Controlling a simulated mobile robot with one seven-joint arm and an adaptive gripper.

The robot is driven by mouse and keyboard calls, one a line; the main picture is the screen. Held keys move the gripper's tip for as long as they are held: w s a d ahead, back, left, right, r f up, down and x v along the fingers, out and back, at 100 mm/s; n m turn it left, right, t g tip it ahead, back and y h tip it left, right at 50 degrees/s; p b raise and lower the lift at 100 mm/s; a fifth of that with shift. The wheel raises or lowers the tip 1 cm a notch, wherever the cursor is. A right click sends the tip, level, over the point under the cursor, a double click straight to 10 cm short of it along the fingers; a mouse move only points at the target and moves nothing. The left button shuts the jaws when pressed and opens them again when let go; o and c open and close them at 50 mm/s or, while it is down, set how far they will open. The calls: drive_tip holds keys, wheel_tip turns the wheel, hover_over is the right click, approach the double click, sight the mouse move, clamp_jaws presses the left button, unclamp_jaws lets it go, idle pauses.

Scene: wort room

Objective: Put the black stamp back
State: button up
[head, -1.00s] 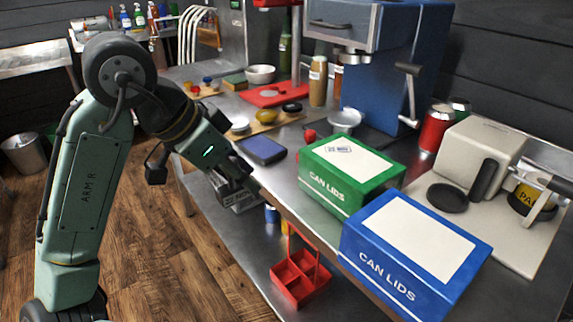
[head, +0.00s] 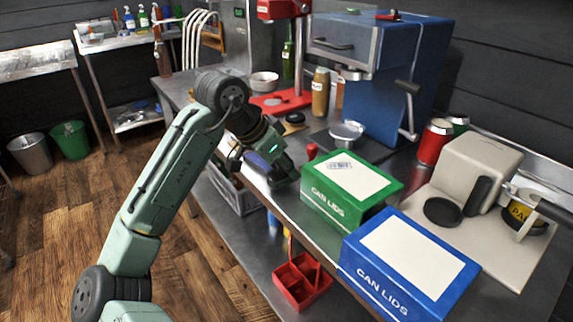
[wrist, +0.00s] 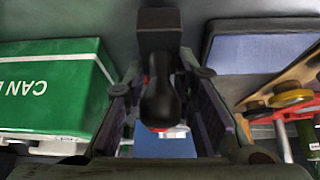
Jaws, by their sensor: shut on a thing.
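The black stamp (wrist: 160,100) shows in the wrist view, with a rounded handle and a square block at its far end. My gripper (wrist: 163,88) is shut on its handle, one finger on each side. In the head view my gripper (head: 284,174) is low over the counter's front edge, left of the green CAN LIDS box (head: 321,206); the stamp cannot be made out there. A dark blue pad (head: 257,161) lies partly hidden behind my gripper; it also shows at upper right in the wrist view (wrist: 262,52). I cannot tell whether the stamp touches the counter.
The green box is close on one side of my gripper. A blue CAN LIDS box (head: 365,281) stands nearer. A red-topped object (head: 311,151) and a metal bowl (head: 346,133) stand behind the green box. A red caddy (head: 302,282) is on the lower shelf.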

drive_tip(key=shift+f, duration=0.3)
drive_tip(key=shift+f, duration=0.15)
drive_tip(key=o, duration=0.9)
